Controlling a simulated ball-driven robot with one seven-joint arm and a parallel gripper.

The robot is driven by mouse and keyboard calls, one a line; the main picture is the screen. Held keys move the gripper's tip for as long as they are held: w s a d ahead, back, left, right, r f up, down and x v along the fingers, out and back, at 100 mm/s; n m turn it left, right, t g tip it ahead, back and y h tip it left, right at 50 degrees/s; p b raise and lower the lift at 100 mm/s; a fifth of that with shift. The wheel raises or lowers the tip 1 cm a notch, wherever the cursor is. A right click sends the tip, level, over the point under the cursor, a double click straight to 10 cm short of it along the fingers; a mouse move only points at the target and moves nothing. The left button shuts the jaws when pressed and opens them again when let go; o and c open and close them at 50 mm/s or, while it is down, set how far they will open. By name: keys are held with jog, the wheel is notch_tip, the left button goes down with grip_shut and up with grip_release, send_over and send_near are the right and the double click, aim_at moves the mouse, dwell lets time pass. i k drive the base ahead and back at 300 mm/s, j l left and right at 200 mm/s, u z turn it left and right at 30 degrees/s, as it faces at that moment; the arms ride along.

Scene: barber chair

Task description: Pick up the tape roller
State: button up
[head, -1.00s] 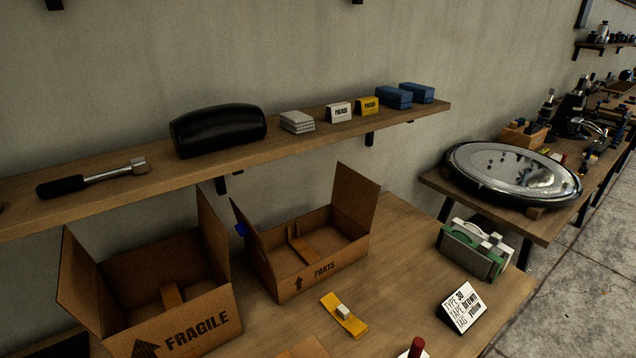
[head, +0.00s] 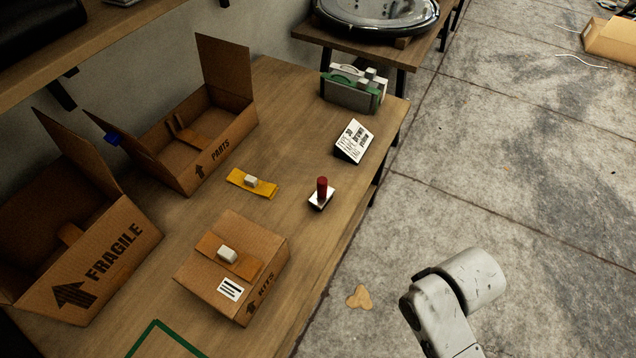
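No item is clearly recognisable as the tape roller. One candidate is the small tool with an upright red handle (head: 322,187) on a flat white and dark base, standing near the table's right edge; it could also be a stamp. My white arm (head: 465,285) shows at the lower right, over the floor and apart from the table. My gripper is not in view.
The wooden table (head: 290,120) holds a FRAGILE box (head: 110,262), a PARTS box (head: 222,150), a closed KITS box (head: 225,285), a yellow strip with a white block (head: 252,183) and a printed card (head: 353,141). A shelf (head: 95,45) overhangs the upper left. Floor at right is mostly open.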

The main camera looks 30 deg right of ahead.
aim_at(324, 193)
jog(key=i+j+u, duration=0.15)
jog(key=j, duration=0.25)
jog(key=i+j+u, duration=0.1)
jog(key=j, duration=0.25)
jog(key=i+j+u, duration=0.15)
jog(key=j, duration=0.2)
jog(key=i, duration=0.05)
